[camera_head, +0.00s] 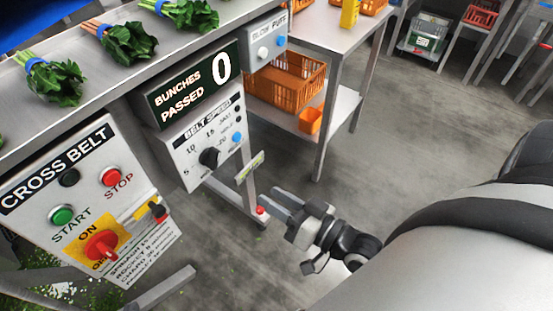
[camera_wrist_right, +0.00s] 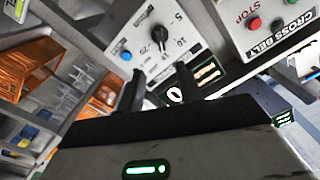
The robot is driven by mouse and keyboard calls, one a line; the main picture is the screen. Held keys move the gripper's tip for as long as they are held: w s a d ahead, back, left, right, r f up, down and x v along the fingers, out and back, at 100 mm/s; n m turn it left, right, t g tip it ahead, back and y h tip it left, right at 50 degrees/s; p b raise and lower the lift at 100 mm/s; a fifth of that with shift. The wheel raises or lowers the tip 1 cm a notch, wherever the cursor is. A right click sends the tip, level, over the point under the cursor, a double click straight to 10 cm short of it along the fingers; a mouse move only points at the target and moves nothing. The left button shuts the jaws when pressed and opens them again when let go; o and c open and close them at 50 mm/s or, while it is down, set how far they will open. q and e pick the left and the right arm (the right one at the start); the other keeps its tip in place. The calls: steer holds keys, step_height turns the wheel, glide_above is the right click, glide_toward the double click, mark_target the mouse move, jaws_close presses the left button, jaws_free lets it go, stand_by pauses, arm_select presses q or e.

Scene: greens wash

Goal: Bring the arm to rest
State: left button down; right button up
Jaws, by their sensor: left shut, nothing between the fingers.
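My right gripper (camera_head: 275,201) is in the head view, over the grey floor in front of the belt speed panel (camera_head: 205,145). Its two fingers point left and stand apart, with nothing seen between them. In the right wrist view the two dark fingers (camera_wrist_right: 158,90) are also apart and empty, in front of the same panel (camera_wrist_right: 150,30), which appears upside down. The gripper appears clear of the panel; whether it touches the small red button (camera_head: 262,210) beyond its tips I cannot tell. My left gripper is not in view.
The cross belt box (camera_head: 90,200) with start and stop buttons hangs at the left. Bunches of greens (camera_head: 128,43) lie on the metal belt frame above. Orange crates (camera_head: 285,80) stand on a table shelf at upper right. Open floor (camera_head: 400,130) lies right of the gripper.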

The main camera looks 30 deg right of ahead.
steer(key=s+a+f+n+g+h, duration=0.2)
steer(key=a+f+n+g+h, duration=0.1)
steer(key=a+f+n+g, duration=0.1)
step_height(320, 180, down, 2)
steer(key=shift+s+a+f+n+g, duration=0.1)
steer(key=shift+s+a+n+g, duration=0.25)
steer(key=shift+a+g, duration=0.6)
